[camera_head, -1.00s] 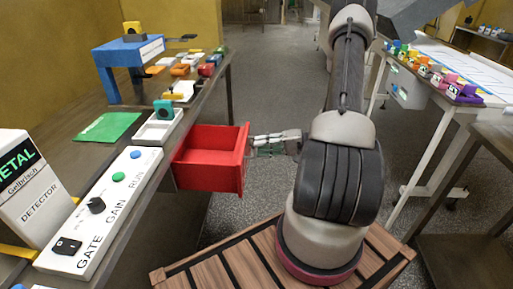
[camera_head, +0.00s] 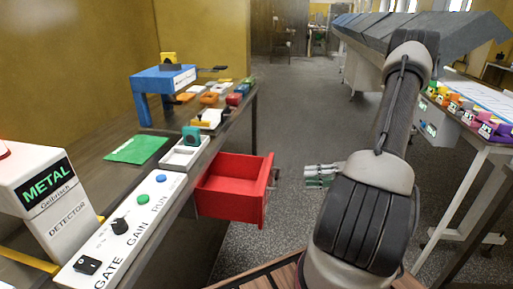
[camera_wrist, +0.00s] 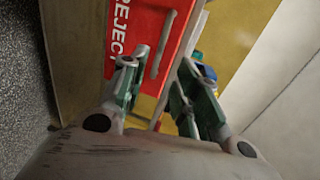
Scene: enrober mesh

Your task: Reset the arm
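My gripper (camera_head: 310,175) is to the right of the pulled-out red drawer (camera_head: 228,205) in the head view, with a gap between them. In the wrist view its two fingers (camera_wrist: 157,80) stand apart with nothing held between them. Beyond them is the red drawer front (camera_wrist: 150,35), with the word REJECT and a bar handle (camera_wrist: 165,42). The handle appears between the fingers in the picture, but the head view shows them clear of the drawer. My arm rises at the right of the head view.
A metal detector box (camera_head: 45,195), a GATE/GAIN/RUN control panel (camera_head: 130,230), a green sheet (camera_head: 137,149) and a blue stand (camera_head: 163,82) are on the left bench. The right table (camera_head: 472,122) holds coloured items. Grey floor lies between.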

